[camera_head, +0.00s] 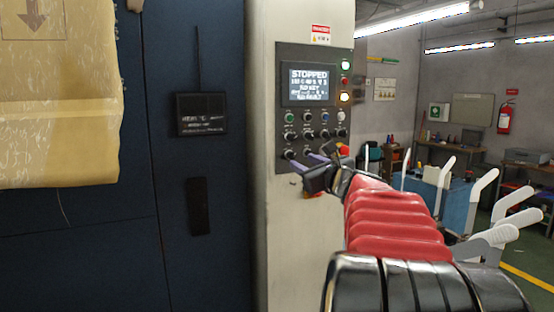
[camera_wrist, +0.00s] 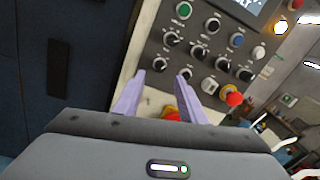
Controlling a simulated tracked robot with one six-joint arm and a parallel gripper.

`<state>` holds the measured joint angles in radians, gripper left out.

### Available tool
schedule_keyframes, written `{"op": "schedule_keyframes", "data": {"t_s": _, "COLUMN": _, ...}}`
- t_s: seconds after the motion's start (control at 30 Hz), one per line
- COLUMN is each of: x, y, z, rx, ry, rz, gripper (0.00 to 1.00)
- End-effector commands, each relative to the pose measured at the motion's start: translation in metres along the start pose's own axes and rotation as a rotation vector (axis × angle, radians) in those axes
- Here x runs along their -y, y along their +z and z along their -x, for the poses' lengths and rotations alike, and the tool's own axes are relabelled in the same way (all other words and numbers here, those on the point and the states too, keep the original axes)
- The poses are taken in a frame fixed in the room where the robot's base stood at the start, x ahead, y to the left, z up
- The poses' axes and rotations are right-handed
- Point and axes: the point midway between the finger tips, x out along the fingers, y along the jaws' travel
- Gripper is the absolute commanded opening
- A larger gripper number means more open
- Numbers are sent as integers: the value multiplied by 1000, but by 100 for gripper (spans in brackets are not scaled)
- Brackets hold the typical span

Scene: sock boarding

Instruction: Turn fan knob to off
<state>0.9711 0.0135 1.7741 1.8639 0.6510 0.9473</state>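The control panel (camera_head: 283,90) has a lit screen (camera_head: 308,84) reading "STOPPED" and rows of buttons and dark knobs below it. The knob labels are too small to read, so I cannot tell which is the fan knob. My gripper (camera_head: 307,160) is in front of the panel's lowest row. In the wrist view my gripper (camera_wrist: 160,75) is open, its two purple fingers apart. The lower-left knob (camera_wrist: 159,64) shows just beyond and between the fingertips; I cannot tell whether they touch it. Another knob (camera_wrist: 184,73) is right beside the right fingertip.
A red button (camera_wrist: 234,98) ends the lowest row. A red and yellow part (camera_wrist: 172,114) shows below the panel between the fingers. Dark blue cabinet doors (camera_head: 200,270) stand at left, with tan material (camera_head: 60,110) in front.

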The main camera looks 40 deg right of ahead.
Motion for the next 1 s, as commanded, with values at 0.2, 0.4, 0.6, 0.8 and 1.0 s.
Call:
{"op": "schedule_keyframes", "data": {"t_s": 0.2, "x": -1, "y": 0, "z": -31, "rx": 0, "ry": 2, "rz": 0, "gripper": 37}}
{"op": "schedule_keyframes", "data": {"t_s": 0.4, "x": 0, "y": -1, "z": -55, "rx": -1, "ry": 1, "rz": 0, "gripper": 37}}
{"op": "schedule_keyframes", "data": {"t_s": 0.6, "x": 0, "y": 0, "z": -65, "rx": 0, "ry": 0, "rz": 1, "gripper": 37}}
{"op": "schedule_keyframes", "data": {"t_s": 0.8, "x": 0, "y": 0, "z": -66, "rx": 0, "ry": -1, "rz": 1, "gripper": 37}}
{"op": "schedule_keyframes", "data": {"t_s": 1.0, "x": 1, "y": 0, "z": -65, "rx": 0, "ry": -1, "rz": 1, "gripper": 29}}
